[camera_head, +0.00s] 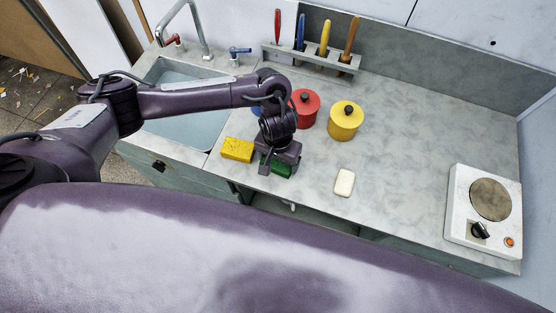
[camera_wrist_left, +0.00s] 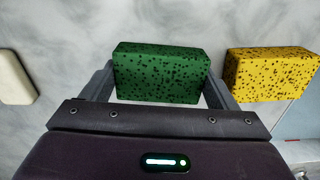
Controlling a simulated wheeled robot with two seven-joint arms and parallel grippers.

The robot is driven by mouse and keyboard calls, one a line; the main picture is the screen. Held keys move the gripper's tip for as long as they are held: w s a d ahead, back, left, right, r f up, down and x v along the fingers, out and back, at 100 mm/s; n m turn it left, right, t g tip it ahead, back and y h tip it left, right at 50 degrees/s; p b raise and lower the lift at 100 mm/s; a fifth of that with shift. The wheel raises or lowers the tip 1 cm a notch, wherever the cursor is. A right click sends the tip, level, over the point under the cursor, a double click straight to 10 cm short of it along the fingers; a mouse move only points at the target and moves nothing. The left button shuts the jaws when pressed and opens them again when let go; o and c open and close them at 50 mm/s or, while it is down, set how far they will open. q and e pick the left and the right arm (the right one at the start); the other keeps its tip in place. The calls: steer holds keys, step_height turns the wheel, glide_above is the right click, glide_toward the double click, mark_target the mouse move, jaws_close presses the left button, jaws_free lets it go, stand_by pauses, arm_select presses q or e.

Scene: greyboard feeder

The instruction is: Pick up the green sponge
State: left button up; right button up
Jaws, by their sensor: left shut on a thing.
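The green sponge (camera_head: 281,169) is at the left gripper on the grey counter, partly hidden by the gripper in the head view. In the left wrist view the green sponge (camera_wrist_left: 160,73) sits between the two fingers. My left gripper (camera_head: 277,169) is shut on the green sponge, with a finger at each end of it in the left wrist view (camera_wrist_left: 158,85). I cannot tell whether the sponge is touching the counter. My right gripper is not in view.
A yellow sponge (camera_head: 237,149) lies just left of the gripper, a white bar (camera_head: 344,183) to its right. Red (camera_head: 305,108) and yellow (camera_head: 345,121) canisters stand behind. A sink (camera_head: 178,112) is at left, a hot plate (camera_head: 483,212) at right. The right-middle counter is clear.

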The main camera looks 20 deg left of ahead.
arm_select(q)
steer(key=shift+r, duration=0.5)
step_height(320, 180, up, 19)
steer(key=p, duration=0.4)
steer(key=o, duration=0.4)
steer(key=c, duration=0.3)
steer(key=shift+c, duration=0.2)
